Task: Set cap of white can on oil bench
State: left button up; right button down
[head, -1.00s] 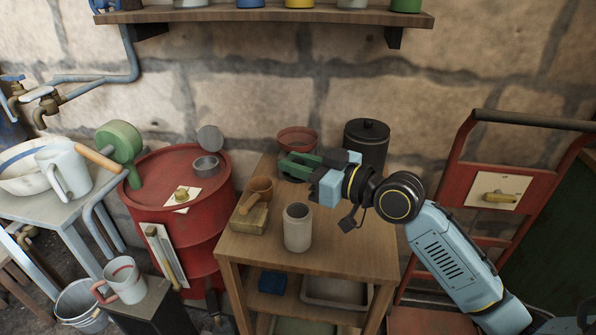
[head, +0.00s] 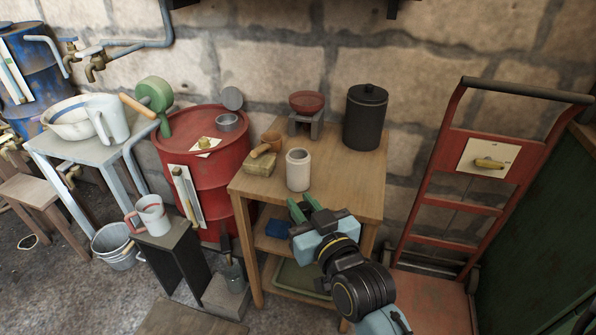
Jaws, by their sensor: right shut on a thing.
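The white can (head: 298,171) stands upright on the wooden bench (head: 345,188), its round top facing up and looking open, with no cap seen on it. My right gripper (head: 305,207) is just in front of the can, near the bench's front edge, with its green fingers pointing away from me. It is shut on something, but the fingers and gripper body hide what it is. I cannot make out the white can's cap anywhere in view. My left gripper is not in view.
A red bowl (head: 309,102) on a grey stand and a black lidded canister (head: 365,118) are behind. A red drum (head: 207,160) stands left; a red hand truck (head: 440,165) stands right.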

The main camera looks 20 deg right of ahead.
aim_at(320, 179)
jog(key=u, duration=1.65)
jog(key=i, duration=0.8)
jog(key=z, duration=2.5)
jog(key=i, duration=0.5)
jog(key=z, duration=0.1)
